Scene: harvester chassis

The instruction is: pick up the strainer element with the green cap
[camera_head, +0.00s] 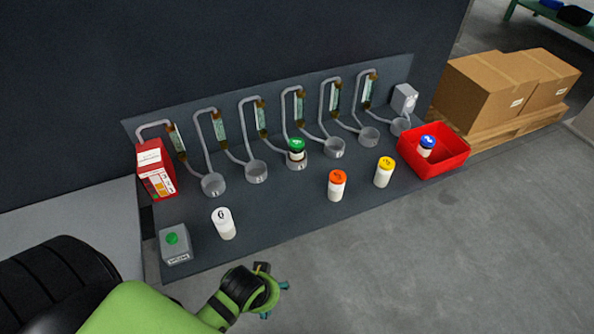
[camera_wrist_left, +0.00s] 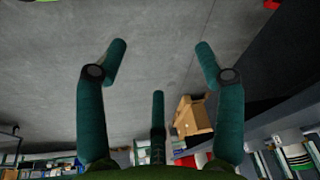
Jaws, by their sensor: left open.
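The strainer element with the green cap (camera_head: 296,146) stands upright in a round grey cup (camera_head: 297,164), the third from the left in the row on the dark panel. Its lower part is hidden by the cup. My left gripper (camera_head: 270,290) is in the front, past the panel's front edge, well apart from the element. In the left wrist view the left gripper (camera_wrist_left: 161,55) has its fingers spread wide with nothing between them. My right gripper is not in view.
White-capped (camera_head: 223,223), orange-capped (camera_head: 337,184) and yellow-capped (camera_head: 384,172) elements stand on the panel (camera_head: 285,215). A blue-capped one (camera_head: 427,146) is in the red bin (camera_head: 440,165). A green-button box (camera_head: 175,245) and a red box (camera_head: 155,168) are left. Pipes rise behind the cups.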

